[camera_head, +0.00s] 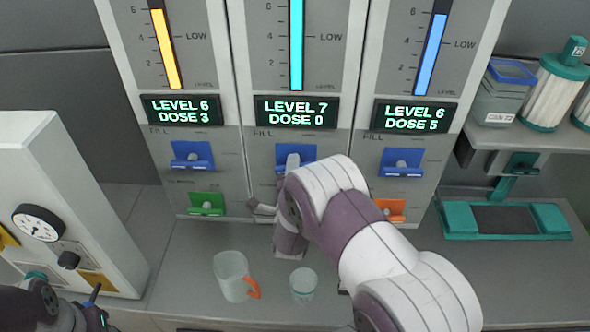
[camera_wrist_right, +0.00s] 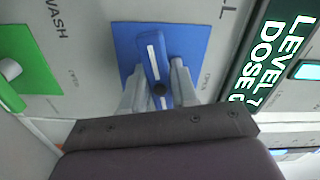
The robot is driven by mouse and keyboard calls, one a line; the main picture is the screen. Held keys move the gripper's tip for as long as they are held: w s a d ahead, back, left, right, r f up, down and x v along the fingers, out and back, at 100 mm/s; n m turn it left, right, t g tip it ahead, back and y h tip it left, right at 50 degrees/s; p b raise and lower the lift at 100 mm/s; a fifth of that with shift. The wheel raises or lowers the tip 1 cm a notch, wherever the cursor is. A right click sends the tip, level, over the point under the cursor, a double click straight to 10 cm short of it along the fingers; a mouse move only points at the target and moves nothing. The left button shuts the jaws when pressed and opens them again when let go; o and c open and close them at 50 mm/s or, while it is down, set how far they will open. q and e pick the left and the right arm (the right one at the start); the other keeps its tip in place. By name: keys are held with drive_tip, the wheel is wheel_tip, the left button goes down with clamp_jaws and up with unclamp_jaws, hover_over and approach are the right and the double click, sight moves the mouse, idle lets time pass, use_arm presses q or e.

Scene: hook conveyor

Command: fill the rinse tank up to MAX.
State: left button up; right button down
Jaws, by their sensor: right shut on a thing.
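Three tank panels stand side by side. The middle panel's display (camera_head: 296,112) reads LEVEL 7, DOSE 0, and its teal level bar (camera_head: 297,50) runs out of the top of view. No MAX mark or tank name shows. My right gripper (camera_wrist_right: 158,92) is shut on the blue lever (camera_wrist_right: 157,68) of the middle panel's fill valve, whose blue plate (camera_wrist_right: 195,45) shows behind it. In the head view the valve plate (camera_head: 305,151) is partly covered by my right arm. My left gripper (camera_head: 93,300) is at the lower left, its jaws unclear.
Left and right displays read LEVEL 6 DOSE 3 (camera_head: 182,109) and LEVEL 6 DOSE 5 (camera_head: 416,114). A green valve (camera_wrist_right: 12,70) sits below the held lever. A clear jug (camera_head: 231,277) with an orange handle and a glass (camera_head: 303,285) stand on the counter. A gauge box (camera_head: 60,190) stands left.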

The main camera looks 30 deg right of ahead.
drive_tip(key=n, duration=0.1)
drive_tip(key=n+b, duration=0.1)
drive_tip(key=n, duration=0.2)
drive_tip(key=shift+f, duration=0.25)
drive_tip(key=shift+n+b, duration=0.55)
drive_tip(key=shift+n, duration=1.25)
drive_tip(key=shift+s+n, duration=0.1)
drive_tip(key=shift+n, duration=0.2)
drive_tip(key=c, duration=1)
unclamp_jaws()
drive_tip(key=shift+o, duration=0.2)
drive_tip(key=shift+r, duration=0.15)
drive_tip(key=shift+a, duration=0.1)
